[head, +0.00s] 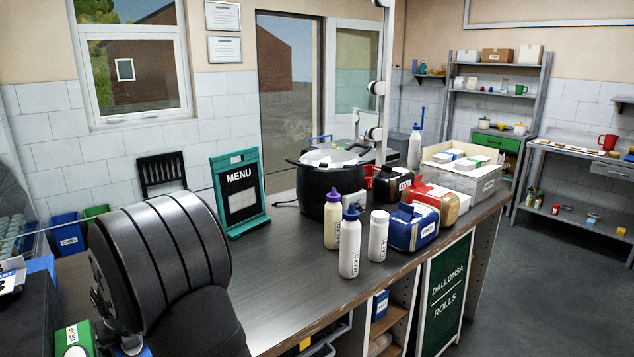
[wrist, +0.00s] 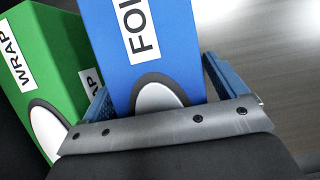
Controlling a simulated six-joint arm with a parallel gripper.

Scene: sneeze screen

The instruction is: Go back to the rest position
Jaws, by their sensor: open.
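My gripper (wrist: 157,73) is open in the wrist view, with one blue finger on each side of a blue box (wrist: 165,45) whose label reads "FOI", the rest cut off. The box lies between the fingers in the picture; I cannot tell whether they touch it. A green box (wrist: 45,70) labelled WRAP is left of it, outside the fingers. In the head view the green WRAP box (head: 72,340) is at the bottom left, and my dark arm covers the area beside it. My fingers are hidden there.
The counter (head: 265,275) is bare in the middle. A menu stand (head: 240,195), a black pot (head: 322,195), bottles (head: 350,245) and a blue container (head: 412,228) stand farther along it. A pole (head: 386,80) rises behind. A dark box (head: 35,315) is at far left.

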